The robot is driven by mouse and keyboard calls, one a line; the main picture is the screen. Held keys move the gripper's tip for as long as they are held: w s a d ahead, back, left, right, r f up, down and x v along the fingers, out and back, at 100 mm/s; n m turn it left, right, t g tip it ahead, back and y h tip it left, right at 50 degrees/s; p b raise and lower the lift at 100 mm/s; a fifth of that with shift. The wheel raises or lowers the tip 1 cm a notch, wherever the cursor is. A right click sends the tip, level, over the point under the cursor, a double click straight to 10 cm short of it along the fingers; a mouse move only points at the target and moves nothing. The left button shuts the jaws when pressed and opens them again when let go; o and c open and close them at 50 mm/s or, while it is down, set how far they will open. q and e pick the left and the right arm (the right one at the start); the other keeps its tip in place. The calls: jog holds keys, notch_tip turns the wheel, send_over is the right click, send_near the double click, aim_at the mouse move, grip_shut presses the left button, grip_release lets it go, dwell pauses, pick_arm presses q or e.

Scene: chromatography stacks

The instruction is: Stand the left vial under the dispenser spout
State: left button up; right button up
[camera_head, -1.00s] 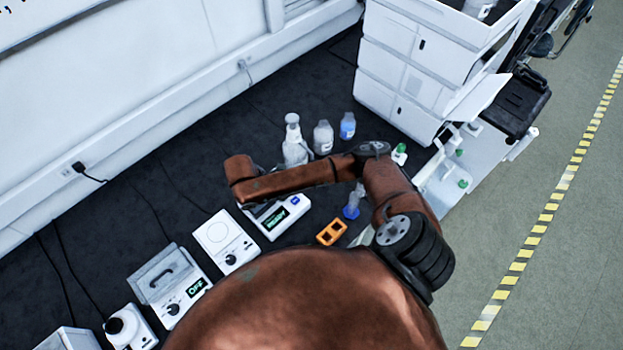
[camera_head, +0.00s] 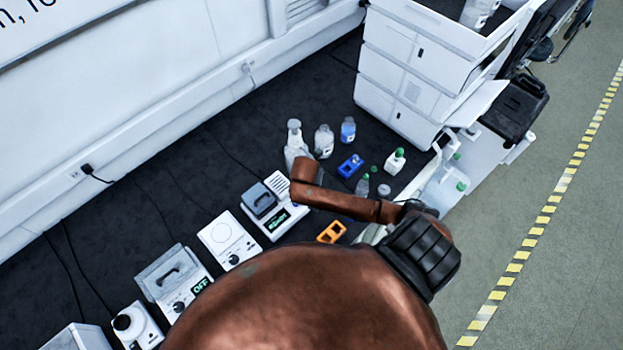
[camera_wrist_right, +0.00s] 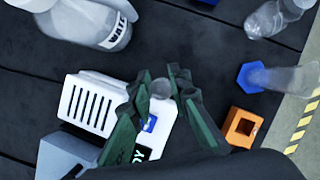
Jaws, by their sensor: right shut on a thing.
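In the right wrist view a small clear vial (camera_wrist_right: 161,89) shows end-on between the dark green fingers of my right gripper (camera_wrist_right: 162,84), which is shut on it. The vial is over or close to the white device with the display. In the head view my arm hides the right gripper and the vial. A large bottle (camera_head: 294,134) stands at the back, likely the dispenser, and shows in the wrist view too (camera_wrist_right: 88,24). Its spout is not clear. An orange two-well block (camera_head: 331,232) lies nearer to me. My left gripper is out of view.
A white device (camera_head: 285,222) with vents and a lit display is left of my arm. A blue block (camera_head: 350,166), several bottles and a green-capped bottle (camera_head: 395,161) stand beyond it. A clear cylinder with a blue base (camera_wrist_right: 250,77) is near the orange block (camera_wrist_right: 240,128). White drawers (camera_head: 410,70) stand behind.

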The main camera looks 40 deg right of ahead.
jog(key=w+d+f, duration=0.1)
jog(key=f, duration=0.1)
jog(key=w+d+f, duration=0.4)
jog(key=f, duration=0.1)
jog(key=shift+w+d, duration=0.2)
jog(key=shift+w, duration=0.05)
notch_tip(320, 180, down, 3)
jog(key=shift+d+f, duration=0.1)
jog(key=shift+f, duration=0.1)
jog(key=o, duration=0.9)
jog(key=v, duration=1.2)
